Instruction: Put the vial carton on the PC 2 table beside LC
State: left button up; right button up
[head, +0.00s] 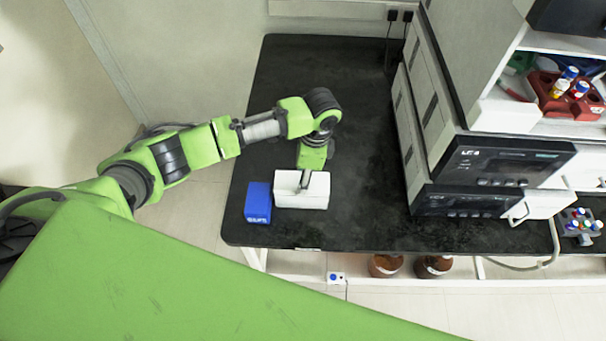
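A white box (290,199), which may be the vial carton, sits on the black table (330,75) near its front left part. A small blue box (258,203) with white print stands just left of it, and I cannot tell which is the carton. My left gripper (306,180) points down over the white box, with a finger against its top. The other finger is hidden, so its opening does not show. My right gripper is out of view. The LC stack (465,200) stands on the right side of the table.
Bare black tabletop lies between the white box and the LC stack, and behind the box. A shelf with a red vial rack (550,97) is at the upper right. A grey vial rack (578,226) stands at the far right. Brown bottles (385,265) sit below the front edge.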

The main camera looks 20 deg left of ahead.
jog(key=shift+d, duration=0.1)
pick_arm(q)
jog(key=o, duration=1.4)
jog(key=shift+o, duration=0.6)
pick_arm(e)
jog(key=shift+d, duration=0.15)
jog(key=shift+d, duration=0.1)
pick_arm(q)
notch_tip(320, 180, up, 12)
jog(key=d+b, duration=0.1)
jog(key=b, duration=0.1)
jog(key=shift+w+d+b, duration=0.25)
jog(key=shift+d+b, duration=0.1)
jog(key=shift+b, duration=0.05)
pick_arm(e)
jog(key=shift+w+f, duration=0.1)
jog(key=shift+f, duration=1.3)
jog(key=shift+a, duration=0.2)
